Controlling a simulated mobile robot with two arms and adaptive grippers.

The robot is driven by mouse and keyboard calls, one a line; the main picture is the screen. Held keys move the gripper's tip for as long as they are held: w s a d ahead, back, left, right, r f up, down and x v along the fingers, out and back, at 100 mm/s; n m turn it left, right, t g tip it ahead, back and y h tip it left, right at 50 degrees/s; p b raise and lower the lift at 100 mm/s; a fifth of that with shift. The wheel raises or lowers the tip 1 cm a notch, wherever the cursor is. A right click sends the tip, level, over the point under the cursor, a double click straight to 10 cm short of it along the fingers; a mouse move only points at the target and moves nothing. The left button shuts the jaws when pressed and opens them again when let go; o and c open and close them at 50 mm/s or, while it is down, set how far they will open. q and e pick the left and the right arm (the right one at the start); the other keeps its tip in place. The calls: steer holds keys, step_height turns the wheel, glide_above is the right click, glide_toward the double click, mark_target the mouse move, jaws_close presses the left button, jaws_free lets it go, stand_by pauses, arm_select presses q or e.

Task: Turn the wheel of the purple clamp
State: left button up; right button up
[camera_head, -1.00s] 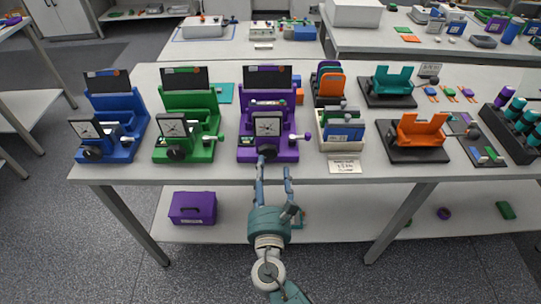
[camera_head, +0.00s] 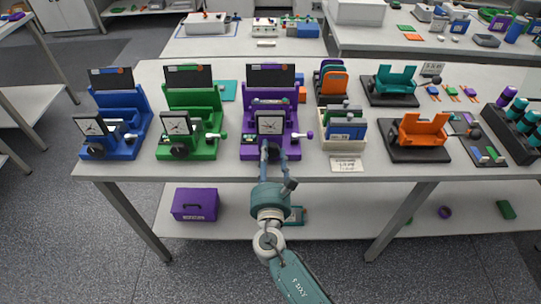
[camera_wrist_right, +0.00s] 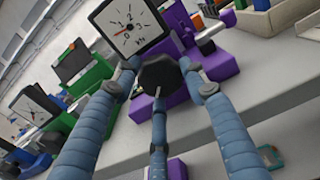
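The purple clamp (camera_head: 288,132) stands on the table between the green clamp and a rack. Its white gauge (camera_head: 270,122) faces me and also shows in the wrist view (camera_wrist_right: 128,26). The clamp's black wheel (camera_wrist_right: 161,74) sits below the gauge; in the head view my fingers largely hide it. My right gripper (camera_head: 273,148) is at the clamp's front. In the wrist view its blue fingers (camera_wrist_right: 158,80) are spread, with the wheel between their tips. One fingertip is left, one right and one below it. I cannot tell whether any touches it. My left gripper is not in view.
A green clamp (camera_head: 190,123) and a blue clamp (camera_head: 112,128) stand to the left. A cream rack (camera_head: 343,138) stands close on the right, with a label card (camera_head: 346,164) before it. The table's front edge (camera_head: 225,176) runs under my right gripper.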

steer(key=shift+b, duration=0.3)
steer(key=o, duration=1.2)
steer(key=shift+c, duration=0.2)
steer(key=s, duration=1.2)
